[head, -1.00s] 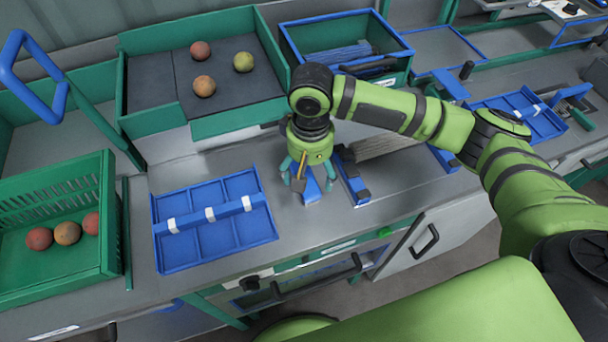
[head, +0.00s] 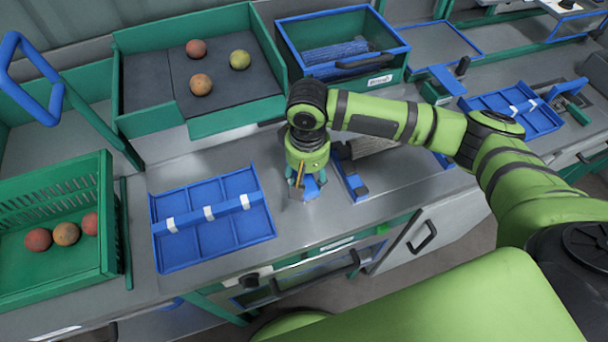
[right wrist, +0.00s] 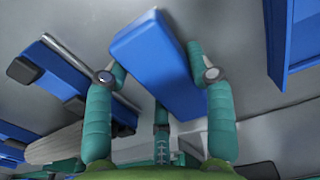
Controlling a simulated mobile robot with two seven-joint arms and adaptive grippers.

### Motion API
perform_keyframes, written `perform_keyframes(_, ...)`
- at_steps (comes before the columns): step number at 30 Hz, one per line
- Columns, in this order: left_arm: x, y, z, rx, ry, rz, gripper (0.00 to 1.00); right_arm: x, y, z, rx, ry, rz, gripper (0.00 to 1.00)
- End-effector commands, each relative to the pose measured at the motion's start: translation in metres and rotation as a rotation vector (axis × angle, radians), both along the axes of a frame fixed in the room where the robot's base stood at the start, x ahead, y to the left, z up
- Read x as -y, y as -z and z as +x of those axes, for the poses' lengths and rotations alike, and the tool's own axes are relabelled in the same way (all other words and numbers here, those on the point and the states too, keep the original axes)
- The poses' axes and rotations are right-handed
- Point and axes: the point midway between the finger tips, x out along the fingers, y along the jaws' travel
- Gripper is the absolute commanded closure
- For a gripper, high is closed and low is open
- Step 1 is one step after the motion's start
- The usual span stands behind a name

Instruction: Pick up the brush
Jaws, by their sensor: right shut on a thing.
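The brush (right wrist: 155,62) shows as a plain blue block in the right wrist view. It lies at a slant between my fingers, and any bristles are hidden beneath it. In the head view only a small blue part of the brush (head: 312,187) shows on the grey bench, under my right arm. My right gripper (head: 305,188) points down over it and is shut on it, with green fingers on both sides in the right wrist view (right wrist: 158,75). I cannot see a gap between brush and bench. My left gripper is not in view.
A blue divided tray (head: 213,243) lies to the left. A blue tool with black parts (head: 350,178) and a grey ribbed object (head: 368,147) lie close on the right.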

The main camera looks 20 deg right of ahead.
Motion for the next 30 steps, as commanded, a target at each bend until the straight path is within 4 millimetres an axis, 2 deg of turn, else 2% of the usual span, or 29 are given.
perform_keyframes(7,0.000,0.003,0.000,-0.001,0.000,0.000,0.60,0.000,-0.013,0.001,0.002,0.000,0.002,0.79)
perform_keyframes(12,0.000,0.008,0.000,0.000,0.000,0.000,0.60,-0.001,-0.042,0.001,0.005,0.000,0.003,0.79)
perform_keyframes(21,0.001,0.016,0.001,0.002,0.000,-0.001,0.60,0.058,-0.081,-0.041,0.001,0.004,-0.002,0.79)
perform_keyframes(24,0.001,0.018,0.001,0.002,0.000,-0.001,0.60,0.073,-0.092,-0.052,0.001,0.004,-0.003,0.79)
perform_keyframes(30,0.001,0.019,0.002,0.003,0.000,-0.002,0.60,0.090,-0.106,-0.065,0.000,0.002,0.000,0.79)
